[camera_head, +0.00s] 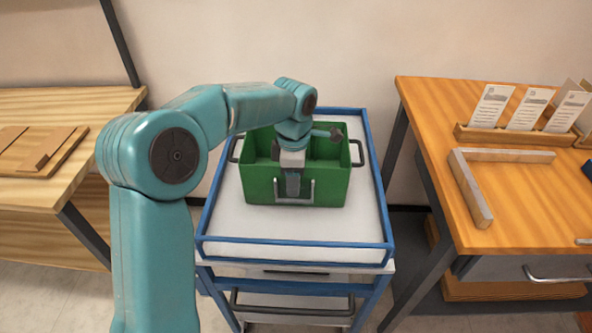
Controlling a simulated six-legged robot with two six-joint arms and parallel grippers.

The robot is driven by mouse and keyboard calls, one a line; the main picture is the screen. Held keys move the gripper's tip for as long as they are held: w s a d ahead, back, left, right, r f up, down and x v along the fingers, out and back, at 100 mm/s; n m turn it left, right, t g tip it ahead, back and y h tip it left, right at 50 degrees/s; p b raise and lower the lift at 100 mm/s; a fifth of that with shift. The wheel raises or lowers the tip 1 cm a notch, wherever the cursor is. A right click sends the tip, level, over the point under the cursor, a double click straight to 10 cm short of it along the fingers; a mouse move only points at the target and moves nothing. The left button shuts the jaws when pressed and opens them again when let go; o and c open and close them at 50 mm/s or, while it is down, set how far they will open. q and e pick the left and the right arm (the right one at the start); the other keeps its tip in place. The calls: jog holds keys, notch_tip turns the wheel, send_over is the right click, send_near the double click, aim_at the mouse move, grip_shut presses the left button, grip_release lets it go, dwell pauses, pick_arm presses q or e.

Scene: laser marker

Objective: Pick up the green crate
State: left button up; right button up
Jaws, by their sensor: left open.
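The green crate (328,192) stands upright on the white top of a blue-framed cart (296,228). It has dark handles at its left and right sides and a light handle on its front wall. My left arm comes in from the left, and its gripper (293,188) points down in front of the crate's near side, by the front handle. The gripper is open. I cannot tell whether its fingers touch the crate. The arm hides part of the crate's inside and front wall. My right gripper is not in view.
A wooden table with flat boards (38,150) stands at the left. A wooden workbench (520,215) at the right holds a metal square (470,188) and a card holder (520,136). The cart's top has free room in front of the crate. A wall is behind.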

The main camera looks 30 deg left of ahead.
pick_arm(q)
jog(key=shift+w+f, duration=0.1)
jog(key=shift+f, duration=0.4)
jog(key=shift+c, duration=0.3)
grip_shut()
jog(key=shift+r, duration=0.1)
dwell(0.7)
